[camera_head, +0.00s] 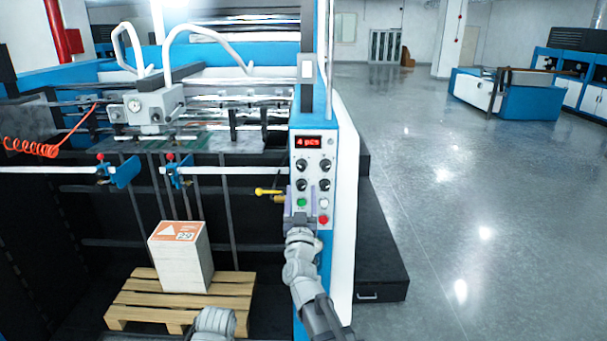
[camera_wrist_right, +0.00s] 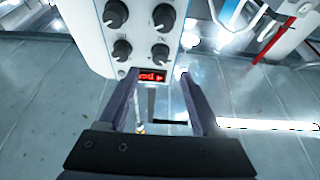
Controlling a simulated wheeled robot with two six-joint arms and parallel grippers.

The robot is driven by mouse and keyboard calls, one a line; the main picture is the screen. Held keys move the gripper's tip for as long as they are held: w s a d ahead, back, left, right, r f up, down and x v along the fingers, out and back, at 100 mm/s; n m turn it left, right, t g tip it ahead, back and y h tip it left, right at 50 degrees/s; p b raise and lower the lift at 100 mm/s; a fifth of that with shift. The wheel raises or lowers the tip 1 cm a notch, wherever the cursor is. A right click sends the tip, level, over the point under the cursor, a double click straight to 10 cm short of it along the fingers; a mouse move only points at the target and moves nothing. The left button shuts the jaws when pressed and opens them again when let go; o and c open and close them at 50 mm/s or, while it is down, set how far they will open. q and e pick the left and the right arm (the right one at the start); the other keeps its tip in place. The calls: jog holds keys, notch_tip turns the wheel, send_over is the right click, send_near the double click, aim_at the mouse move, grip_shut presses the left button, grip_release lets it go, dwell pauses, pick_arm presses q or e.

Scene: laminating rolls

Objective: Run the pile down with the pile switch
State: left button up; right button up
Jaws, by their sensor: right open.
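The control panel (camera_head: 314,160) on the blue machine post has a red display (camera_head: 309,141), several black knobs (camera_head: 302,165), a green button (camera_head: 301,202) and a red button (camera_head: 323,219). I cannot tell which control is the pile switch. My right gripper (camera_head: 300,208) is open at the panel's lower part and covers some of it. In the right wrist view, the open fingers (camera_wrist_right: 158,80) have nothing visible between their tips; knobs (camera_wrist_right: 121,50) and the display (camera_wrist_right: 152,76) lie beyond. The pile (camera_head: 185,270), with an orange and white top, stands on a wooden pallet (camera_head: 240,287).
A yellow-handled lever (camera_head: 268,191) sticks out left of the panel. A suction head (camera_head: 150,105) with white hoses hangs above the pile. A black step (camera_head: 380,255) stands right of the post. The grey floor (camera_head: 500,220) further right is clear.

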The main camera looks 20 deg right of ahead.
aim_at(301, 170)
jog(key=p+x, duration=0.3)
jog(key=x, duration=0.4)
jog(key=shift+w+r, duration=0.1)
jog(key=shift+w, duration=0.25)
jog(key=shift+c, duration=0.2)
grip_shut()
